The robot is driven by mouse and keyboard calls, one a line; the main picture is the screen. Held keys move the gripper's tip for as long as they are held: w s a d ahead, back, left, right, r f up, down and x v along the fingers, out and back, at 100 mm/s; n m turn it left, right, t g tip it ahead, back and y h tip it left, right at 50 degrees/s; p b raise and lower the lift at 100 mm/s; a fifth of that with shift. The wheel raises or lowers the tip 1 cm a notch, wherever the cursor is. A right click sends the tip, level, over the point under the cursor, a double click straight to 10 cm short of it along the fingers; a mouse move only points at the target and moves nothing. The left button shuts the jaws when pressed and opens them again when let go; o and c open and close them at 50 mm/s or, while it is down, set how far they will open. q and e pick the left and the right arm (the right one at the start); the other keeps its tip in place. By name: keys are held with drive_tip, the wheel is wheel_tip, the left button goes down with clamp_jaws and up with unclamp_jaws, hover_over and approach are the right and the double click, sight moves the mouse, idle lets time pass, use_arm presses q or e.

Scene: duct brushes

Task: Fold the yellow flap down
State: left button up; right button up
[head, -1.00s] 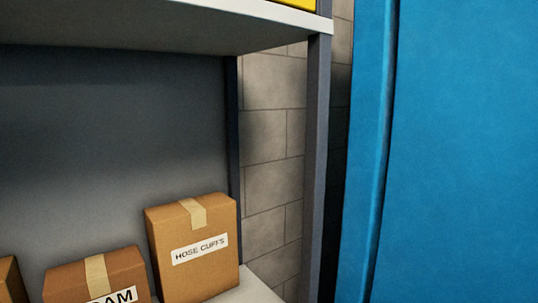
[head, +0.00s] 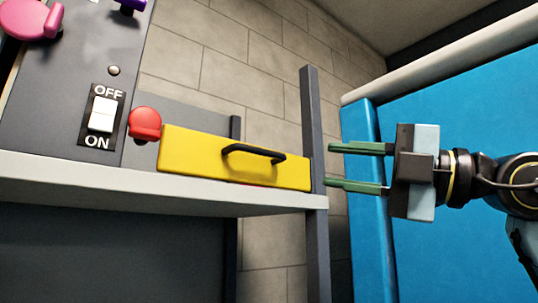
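The yellow flap (head: 205,155) is a panel with a black bar handle (head: 253,153). It stands upright along the front edge of the upper shelf, next to the grey control box. My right gripper (head: 357,168) comes in from the right, with green fingers spread apart and nothing between them. The fingertips point left, by the shelf's upright post, a little right of the flap's right end. I cannot tell the depth gap between them. My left gripper is not in view.
A grey post (head: 314,130) stands at the shelf's right end. A blue panel (head: 470,100) is behind my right arm. The pale shelf edge (head: 150,187) runs below the flap.

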sight(264, 152)
drive_tip(key=shift+m+t+h, duration=0.4)
drive_tip(key=shift+t+h, duration=0.3)
drive_tip(key=p+x, duration=0.1)
drive_tip(key=x, duration=0.3)
drive_tip(key=r+p+x, duration=0.1)
drive_tip(key=p+x, duration=0.1)
drive_tip(key=x, duration=0.1)
drive_tip(key=p+x, duration=0.2)
drive_tip(key=x, duration=0.2)
drive_tip(key=shift+w+r, duration=0.1)
drive_tip(key=shift+r, duration=0.35)
drive_tip(key=shift+w+a, duration=0.3)
drive_tip(key=shift+a, duration=0.15)
clamp_jaws()
